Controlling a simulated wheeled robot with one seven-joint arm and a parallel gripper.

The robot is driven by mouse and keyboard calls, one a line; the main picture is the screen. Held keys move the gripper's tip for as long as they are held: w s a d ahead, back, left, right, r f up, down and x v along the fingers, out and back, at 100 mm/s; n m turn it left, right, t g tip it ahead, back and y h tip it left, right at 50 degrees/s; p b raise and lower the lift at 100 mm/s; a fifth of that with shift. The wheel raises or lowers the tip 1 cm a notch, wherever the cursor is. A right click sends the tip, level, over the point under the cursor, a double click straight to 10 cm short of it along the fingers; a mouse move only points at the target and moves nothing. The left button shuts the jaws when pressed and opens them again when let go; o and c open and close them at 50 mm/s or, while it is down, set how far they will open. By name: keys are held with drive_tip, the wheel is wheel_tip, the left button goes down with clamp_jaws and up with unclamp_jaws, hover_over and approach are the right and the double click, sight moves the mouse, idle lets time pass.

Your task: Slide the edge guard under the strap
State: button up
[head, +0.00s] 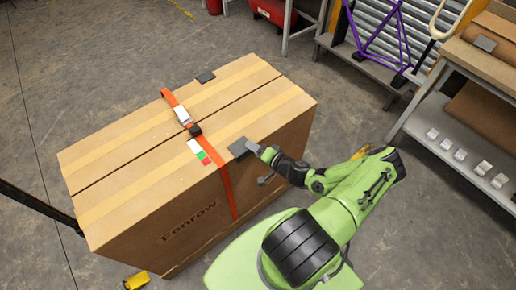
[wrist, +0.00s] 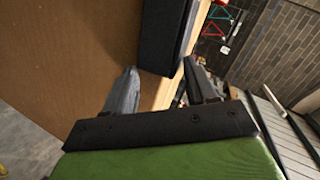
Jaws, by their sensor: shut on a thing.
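A large cardboard box (head: 130,147) stands on the floor. An orange strap (head: 224,185) runs across its top and down its near side, with a buckle (head: 184,117) on top. The dark edge guard (head: 239,148) is at the box's near top edge, just right of the strap; I cannot tell whether they touch. My gripper (head: 261,151) is at the guard's right end, shut on it. In the wrist view the black guard (wrist: 160,38) extends ahead of my gripper's fingers (wrist: 162,82). The strap is not visible there.
Another dark piece (head: 205,77) lies at the box's far top edge, clear of the strap. A similar dark piece (head: 485,44) lies on the bench at right. A metal shelf (head: 440,125) holds several small blocks. A yellow object (head: 137,280) is on the floor.

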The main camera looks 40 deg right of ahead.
drive_tip(key=shift+f, duration=0.1)
drive_tip(key=o, duration=0.9)
drive_tip(key=shift+s, duration=0.1)
drive_tip(key=v, duration=1.5)
drive_tip(key=shift+s+p, duration=0.3)
